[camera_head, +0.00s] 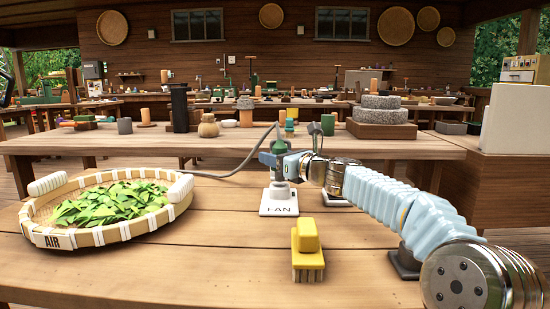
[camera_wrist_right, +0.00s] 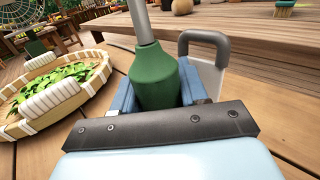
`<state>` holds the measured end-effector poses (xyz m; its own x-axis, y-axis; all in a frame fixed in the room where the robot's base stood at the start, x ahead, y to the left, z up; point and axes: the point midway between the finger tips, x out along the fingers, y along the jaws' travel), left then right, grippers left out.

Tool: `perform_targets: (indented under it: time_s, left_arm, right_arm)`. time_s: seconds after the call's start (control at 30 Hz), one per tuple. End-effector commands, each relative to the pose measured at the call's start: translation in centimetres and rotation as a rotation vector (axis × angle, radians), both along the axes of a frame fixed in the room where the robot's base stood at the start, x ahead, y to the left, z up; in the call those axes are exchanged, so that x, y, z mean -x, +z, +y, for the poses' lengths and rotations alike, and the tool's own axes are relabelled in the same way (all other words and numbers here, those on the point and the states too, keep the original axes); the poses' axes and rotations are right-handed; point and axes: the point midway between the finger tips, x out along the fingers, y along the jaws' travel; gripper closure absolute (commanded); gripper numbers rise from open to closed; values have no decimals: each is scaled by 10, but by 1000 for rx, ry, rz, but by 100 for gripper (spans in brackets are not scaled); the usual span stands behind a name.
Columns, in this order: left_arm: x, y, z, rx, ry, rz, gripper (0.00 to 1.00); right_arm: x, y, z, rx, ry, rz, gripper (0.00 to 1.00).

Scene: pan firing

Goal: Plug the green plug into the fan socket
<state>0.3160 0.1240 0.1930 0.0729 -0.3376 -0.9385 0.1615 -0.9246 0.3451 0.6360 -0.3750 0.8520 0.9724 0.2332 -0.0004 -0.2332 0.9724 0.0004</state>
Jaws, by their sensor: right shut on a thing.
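The green plug (camera_head: 280,147) is upright in my right gripper (camera_head: 284,161), with a grey cable leaving its top. The white fan socket (camera_head: 278,209), marked FAN, stands on the near table directly below the gripper. A grey-green part shows between the jaws and the socket; whether the plug touches or sits in the socket I cannot tell. In the right wrist view the green plug (camera_wrist_right: 158,80) is between the blue jaws of my right gripper (camera_wrist_right: 158,97), which hide its lower end. My left gripper is not in view.
A round basket (camera_head: 126,233) of green leaves, marked AIR, stands at left. A yellow brush (camera_head: 307,250) lies in front right of the socket. A grey loop handle (camera_wrist_right: 204,40) rises behind the gripper. The table front between basket and brush is clear.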

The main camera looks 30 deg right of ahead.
Motion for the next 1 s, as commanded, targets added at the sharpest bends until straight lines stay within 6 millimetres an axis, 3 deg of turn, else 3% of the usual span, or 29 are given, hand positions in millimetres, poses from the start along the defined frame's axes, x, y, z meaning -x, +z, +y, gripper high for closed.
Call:
perform_targets:
  time_s: [1.0]
  left_arm:
    - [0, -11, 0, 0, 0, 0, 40]
  right_arm:
    - [0, -12, 0, 0, 0, 0, 88]
